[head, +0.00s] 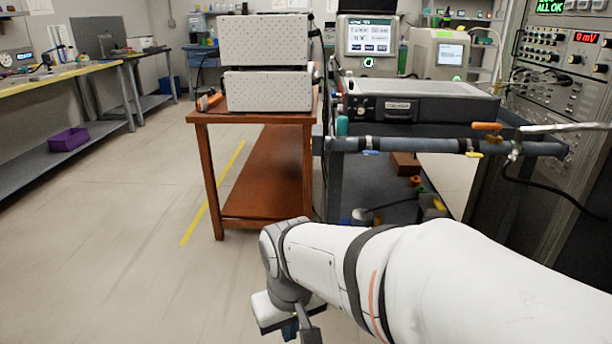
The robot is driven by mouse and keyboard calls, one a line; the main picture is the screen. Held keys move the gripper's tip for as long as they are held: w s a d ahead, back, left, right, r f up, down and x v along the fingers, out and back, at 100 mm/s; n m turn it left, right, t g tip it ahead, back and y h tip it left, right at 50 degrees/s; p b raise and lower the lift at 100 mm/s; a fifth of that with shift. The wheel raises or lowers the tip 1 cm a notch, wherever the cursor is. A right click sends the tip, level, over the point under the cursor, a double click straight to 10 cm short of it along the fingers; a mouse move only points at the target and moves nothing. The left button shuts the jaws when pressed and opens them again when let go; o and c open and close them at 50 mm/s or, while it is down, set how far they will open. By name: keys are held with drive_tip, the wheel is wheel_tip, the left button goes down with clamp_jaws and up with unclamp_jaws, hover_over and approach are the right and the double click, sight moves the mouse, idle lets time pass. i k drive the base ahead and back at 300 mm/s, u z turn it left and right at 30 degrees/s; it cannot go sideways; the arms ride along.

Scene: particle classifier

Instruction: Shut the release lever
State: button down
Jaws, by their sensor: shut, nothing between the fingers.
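My gripper (300,330) is at the bottom edge of the head view, low over the floor, and its tips are partly cut off. It is shut and empty, well apart from the carts. A pipe (430,146) runs along the front of the dark cart. It carries small valve handles: an orange lever (487,126) pointing left on top at the right, a yellow handle (474,155) below it, and a blue handle (371,153) below the pipe at the left. No label shows which is the release lever.
A black-and-silver case (420,108) lies on the dark cart. A wooden cart (213,170) with two perforated white boxes stands to its left. An instrument rack (575,90) stands at the right. Workbenches line the left wall. The floor at left is clear.

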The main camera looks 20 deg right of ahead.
sight(437, 201)
drive_tip(key=z, duration=0.4)
drive_tip(key=i, duration=0.9)
drive_tip(key=z, duration=0.6)
drive_tip(key=k, duration=0.9)
drive_tip(key=z, duration=0.15)
drive_tip(key=i, duration=1.4)
drive_tip(key=u, duration=0.05)
